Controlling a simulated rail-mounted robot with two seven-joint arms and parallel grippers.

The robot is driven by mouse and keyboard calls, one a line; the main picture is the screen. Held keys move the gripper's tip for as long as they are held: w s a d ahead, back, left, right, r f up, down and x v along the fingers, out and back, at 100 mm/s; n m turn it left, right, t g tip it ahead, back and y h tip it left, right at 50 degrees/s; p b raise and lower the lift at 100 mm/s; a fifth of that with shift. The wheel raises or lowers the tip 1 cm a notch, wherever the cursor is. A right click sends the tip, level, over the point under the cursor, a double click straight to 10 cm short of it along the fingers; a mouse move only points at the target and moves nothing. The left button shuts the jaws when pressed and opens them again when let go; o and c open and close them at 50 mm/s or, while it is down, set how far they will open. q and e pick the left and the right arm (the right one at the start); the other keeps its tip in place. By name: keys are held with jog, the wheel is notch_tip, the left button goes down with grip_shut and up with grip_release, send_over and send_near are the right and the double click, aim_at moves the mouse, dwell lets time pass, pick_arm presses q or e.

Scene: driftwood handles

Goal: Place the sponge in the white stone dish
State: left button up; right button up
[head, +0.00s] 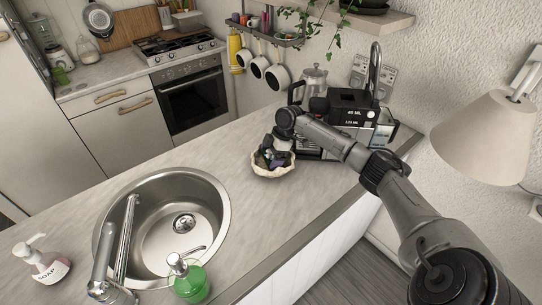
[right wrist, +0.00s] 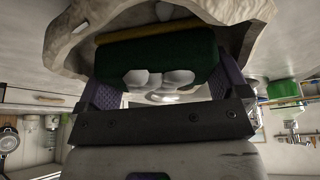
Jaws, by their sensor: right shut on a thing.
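The white stone dish (head: 273,172) stands on the counter between the sink and the coffee machine. It is a pale, rough, uneven-edged bowl. My right gripper (head: 269,154) points down into its opening. In the right wrist view the sponge (right wrist: 155,52), dark green with a yellow layer, sits between the two purple fingers, and the gripper is shut on it. The rim of the dish (right wrist: 75,40) curves around the sponge in that view, so the sponge is at or inside the opening. Whether it touches the bottom is hidden. My left gripper is not in view.
A black coffee machine (head: 352,110) stands close behind the dish. The steel sink (head: 165,235) with its tap is at the left. A green soap bottle (head: 188,278) and a white soap dispenser (head: 42,262) stand near it. The counter left of the dish is clear.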

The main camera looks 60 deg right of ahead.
jog(key=shift+f, duration=0.1)
jog(key=o, duration=0.5)
jog(key=v, duration=1.2)
jog(key=shift+p, duration=0.35)
